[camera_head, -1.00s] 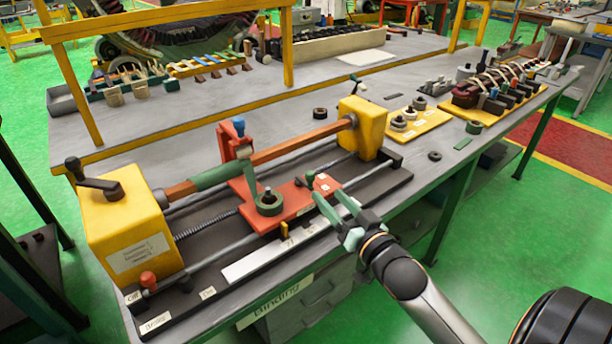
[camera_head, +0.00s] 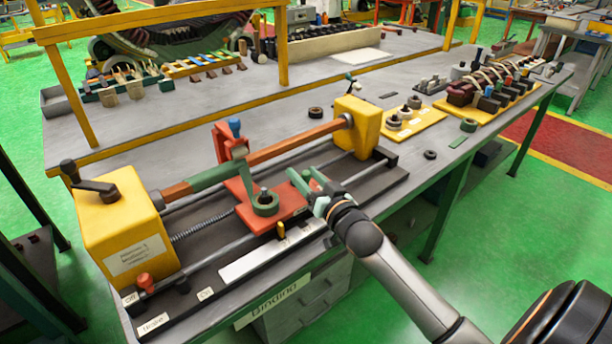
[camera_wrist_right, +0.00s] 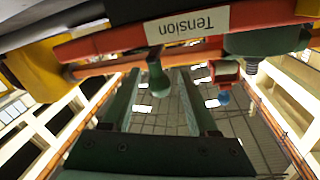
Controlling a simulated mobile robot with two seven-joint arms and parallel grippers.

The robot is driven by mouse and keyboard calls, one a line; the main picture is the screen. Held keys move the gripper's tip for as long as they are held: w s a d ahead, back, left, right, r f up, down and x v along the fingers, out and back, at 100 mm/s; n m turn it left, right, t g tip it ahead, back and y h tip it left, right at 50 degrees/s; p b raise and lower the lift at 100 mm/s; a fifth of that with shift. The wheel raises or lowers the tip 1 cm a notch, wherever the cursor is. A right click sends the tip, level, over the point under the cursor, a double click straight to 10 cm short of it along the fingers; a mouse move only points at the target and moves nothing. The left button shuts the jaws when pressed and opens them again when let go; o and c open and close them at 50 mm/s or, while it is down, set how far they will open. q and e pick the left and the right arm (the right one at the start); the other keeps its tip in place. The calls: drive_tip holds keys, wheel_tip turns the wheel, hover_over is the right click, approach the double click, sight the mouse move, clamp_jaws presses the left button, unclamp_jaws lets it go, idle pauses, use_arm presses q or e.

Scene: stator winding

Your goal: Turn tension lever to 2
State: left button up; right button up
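The winding machine's red carriage (camera_head: 287,203) carries a green ring-shaped spool (camera_head: 265,205) and an upright red bracket (camera_head: 224,143). In the right wrist view, the red plate bears a label reading Tension (camera_wrist_right: 187,25). A green lever with a rounded end (camera_wrist_right: 157,82) hangs by that label, between my open right fingers (camera_wrist_right: 155,100); I see no firm contact. In the head view, my right gripper (camera_head: 303,178) is at the carriage's right end and hides the lever there. Scale numbers for the lever are not readable. My left gripper is not in view.
A yellow headstock (camera_head: 125,225) and yellow tailstock (camera_head: 357,125) stand at the machine's ends, joined by the winding bar (camera_head: 285,148). A red-knobbed switch (camera_head: 147,282) sits front left. A yellow tray with rings (camera_head: 415,122) lies to the right.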

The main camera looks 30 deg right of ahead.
clamp_jaws()
idle(0.3)
drive_tip(key=shift+d+n+y, duration=0.1)
drive_tip(key=shift+n+y, duration=0.2)
drive_tip(key=shift+d+r+n+y+p, duration=0.1)
drive_tip(key=shift+d+n+y+p, duration=0.1)
drive_tip(key=shift+n+y+p, duration=0.3)
drive_tip(key=shift+d+n+y+p, duration=0.3)
drive_tip(key=shift+n+y, duration=0.2)
drive_tip(key=shift+y, duration=0.6)
drive_tip(key=y, duration=0.1)
drive_tip(key=n+y, duration=0.2)
drive_tip(key=shift+w+d+g+b, duration=0.25)
drive_tip(key=shift+d+g+b, duration=0.05)
drive_tip(key=shift+g+b, duration=0.1)
drive_tip(key=shift+w+d+n+g+y+b, duration=0.2)
drive_tip(key=shift+n+g+y+b, duration=0.35)
drive_tip(key=shift+n+y+b, duration=0.4)
drive_tip(key=shift+w+d+n+g+y+b, duration=0.1)
drive_tip(key=shift+d+n+g+y+b, duration=0.15)
drive_tip(key=shift+n+g+y+b, duration=0.7)
drive_tip(key=shift+y+p, duration=0.35)
drive_tip(key=shift+y, duration=0.25)
